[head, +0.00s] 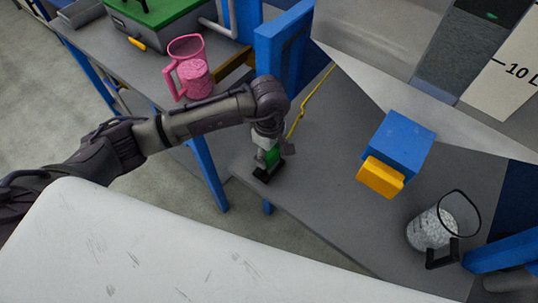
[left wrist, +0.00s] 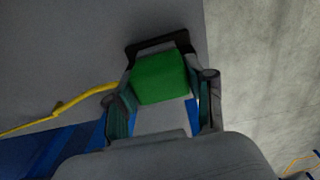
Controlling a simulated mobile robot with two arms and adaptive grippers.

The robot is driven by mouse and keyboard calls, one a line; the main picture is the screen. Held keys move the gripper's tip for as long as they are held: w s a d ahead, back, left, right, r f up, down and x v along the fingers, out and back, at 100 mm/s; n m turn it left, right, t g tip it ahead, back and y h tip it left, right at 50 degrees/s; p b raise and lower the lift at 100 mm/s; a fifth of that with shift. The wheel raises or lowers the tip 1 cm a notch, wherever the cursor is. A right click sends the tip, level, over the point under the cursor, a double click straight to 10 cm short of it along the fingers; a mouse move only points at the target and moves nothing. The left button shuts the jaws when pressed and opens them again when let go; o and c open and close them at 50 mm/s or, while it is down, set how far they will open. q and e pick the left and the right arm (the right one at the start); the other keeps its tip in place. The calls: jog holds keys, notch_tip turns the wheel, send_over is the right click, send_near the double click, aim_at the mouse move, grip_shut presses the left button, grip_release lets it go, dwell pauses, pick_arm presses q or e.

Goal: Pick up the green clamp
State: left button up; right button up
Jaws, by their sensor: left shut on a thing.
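The green clamp (left wrist: 160,78) has a green block body and a dark bracket-shaped end. In the left wrist view it sits between the two fingers of my left gripper (left wrist: 163,108), which is shut on it. In the head view my left gripper (head: 268,150) points down near the front edge of the grey bench, with the green clamp (head: 272,157) partly hidden by the fingers. I cannot tell whether the clamp touches the bench. My right gripper is not in view.
A blue block with a yellow part (head: 398,150) and a clear jug (head: 432,230) stand to the right on the bench. A pink jug (head: 188,72) stands at upper left. A yellow cord (head: 312,98) and blue post (head: 283,45) are behind the gripper.

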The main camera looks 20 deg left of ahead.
pick_arm(q)
jog(key=shift+r, duration=0.1)
notch_tip(320, 180, up, 9)
jog(key=shift+r+b, duration=0.1)
jog(key=shift+b, duration=0.6)
jog(key=shift+r, duration=0.35)
